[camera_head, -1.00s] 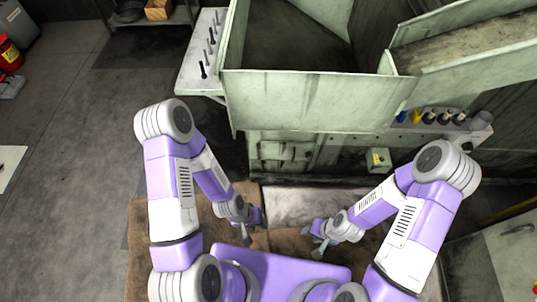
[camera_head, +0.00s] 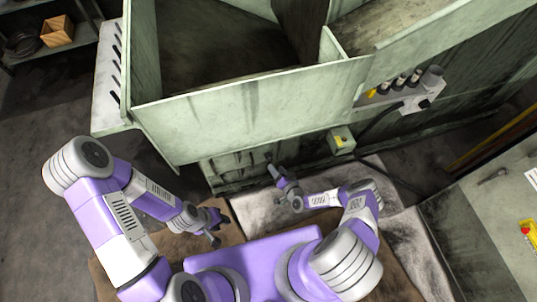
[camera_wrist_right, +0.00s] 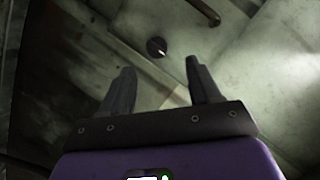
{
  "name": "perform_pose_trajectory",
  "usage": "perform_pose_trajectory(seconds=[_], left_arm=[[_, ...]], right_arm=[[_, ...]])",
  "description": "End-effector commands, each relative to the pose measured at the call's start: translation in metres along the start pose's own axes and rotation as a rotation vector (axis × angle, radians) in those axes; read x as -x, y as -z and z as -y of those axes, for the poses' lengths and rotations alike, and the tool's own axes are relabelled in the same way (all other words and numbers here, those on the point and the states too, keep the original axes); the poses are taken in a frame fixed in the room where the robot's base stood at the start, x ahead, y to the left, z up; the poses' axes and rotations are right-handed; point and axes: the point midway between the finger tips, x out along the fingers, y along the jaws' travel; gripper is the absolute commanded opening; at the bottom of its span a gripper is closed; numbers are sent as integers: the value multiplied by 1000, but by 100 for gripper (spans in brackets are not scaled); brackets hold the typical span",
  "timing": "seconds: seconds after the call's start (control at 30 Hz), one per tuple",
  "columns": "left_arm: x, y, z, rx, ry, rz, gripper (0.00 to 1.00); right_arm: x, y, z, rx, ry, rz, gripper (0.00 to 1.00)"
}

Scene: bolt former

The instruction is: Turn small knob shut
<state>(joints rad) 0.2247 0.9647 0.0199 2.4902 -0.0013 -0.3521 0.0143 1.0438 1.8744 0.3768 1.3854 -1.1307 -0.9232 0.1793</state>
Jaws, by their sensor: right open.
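In the right wrist view a small dark round knob (camera_wrist_right: 157,47) with a pale mark sits on a worn, pale green-grey panel. My right gripper (camera_wrist_right: 157,82) is open and empty, its two dark fingers apart. The knob lies beyond the fingertips, roughly in line with the gap between them, and nothing touches it. In the head view my right gripper (camera_head: 271,168) is at the lower front of the machine (camera_head: 250,112). I cannot make out the knob there. My left gripper (camera_head: 219,227) hangs low at the left, apart from the machine, with its fingertips spread and empty.
A dark rod-like handle (camera_wrist_right: 204,12) stands above and right of the knob in the wrist view. In the head view a small box with a yellow part (camera_head: 341,140) and a row of dark-topped controls (camera_head: 399,83) are right of my right gripper. A grey cabinet (camera_head: 490,215) stands at right.

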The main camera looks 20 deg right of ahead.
Motion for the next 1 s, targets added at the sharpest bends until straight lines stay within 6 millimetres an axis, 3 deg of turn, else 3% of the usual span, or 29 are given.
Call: perform_pose_trajectory(seconds=[0.17,0.4,0.6,0.93,1.0], left_arm=[[-6,0,2,0,0,1,38],[-20,1,8,0,0,1,38],[-28,1,10,0,0,0,38],[-28,1,10,0,0,0,38],[-28,1,10,0,0,0,38]], right_arm=[[-12,0,-6,4,3,-28,62],[-51,0,-7,5,2,-24,62],[-71,1,-6,4,1,-24,62],[-75,2,-5,4,0,-22,62],[-75,2,-5,4,0,-22,51]])
